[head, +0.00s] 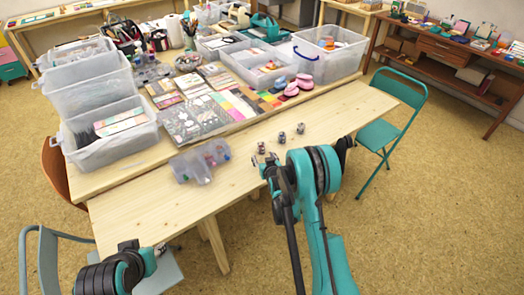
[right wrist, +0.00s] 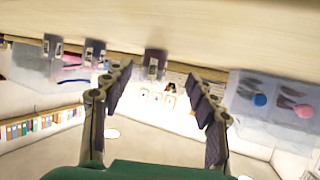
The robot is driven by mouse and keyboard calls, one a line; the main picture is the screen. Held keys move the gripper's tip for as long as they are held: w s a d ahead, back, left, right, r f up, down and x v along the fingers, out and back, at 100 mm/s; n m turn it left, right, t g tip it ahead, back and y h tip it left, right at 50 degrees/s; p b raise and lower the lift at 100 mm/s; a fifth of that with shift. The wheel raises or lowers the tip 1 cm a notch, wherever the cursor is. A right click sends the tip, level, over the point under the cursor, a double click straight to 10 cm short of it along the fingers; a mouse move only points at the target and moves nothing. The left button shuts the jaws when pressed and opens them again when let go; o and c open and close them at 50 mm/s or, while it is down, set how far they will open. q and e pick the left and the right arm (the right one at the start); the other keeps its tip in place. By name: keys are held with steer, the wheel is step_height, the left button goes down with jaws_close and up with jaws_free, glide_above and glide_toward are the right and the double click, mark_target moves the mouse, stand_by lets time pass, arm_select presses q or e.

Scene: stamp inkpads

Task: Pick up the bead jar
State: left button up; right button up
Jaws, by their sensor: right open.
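Three small clear jars with dark contents stand in a row on the wooden table, and I cannot tell from the frames which one is meant by the bead jar. The nearest jar (head: 261,148) is just beyond my right gripper (head: 264,160); the middle jar (head: 282,138) and the far jar (head: 300,129) stand to its right. In the upside-down right wrist view, the nearest jar (right wrist: 155,64) shows between the spread fingers of my right gripper (right wrist: 160,78), with no visible contact. The right gripper is open and empty. My left gripper (head: 148,252) is low at the table's left end, its jaws unclear.
Stamp sheets, inkpads and plastic bins (head: 110,128) fill the back table. A teal chair (head: 385,130) stands at the right. The front table is mostly bare.

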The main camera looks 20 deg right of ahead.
mark_target(262, 152)
steer(key=x, duration=0.1)
steer(key=b+x, duration=0.1)
steer(key=x, duration=0.1)
steer(key=b+x, duration=0.1)
steer(key=x, duration=0.1)
steer(key=shift+s+d+f, duration=0.1)
steer(key=shift+d+f, duration=0.05)
steer(key=shift+d, duration=0.2)
steer(key=shift+w, duration=0.3)
steer(key=c, duration=1.2)
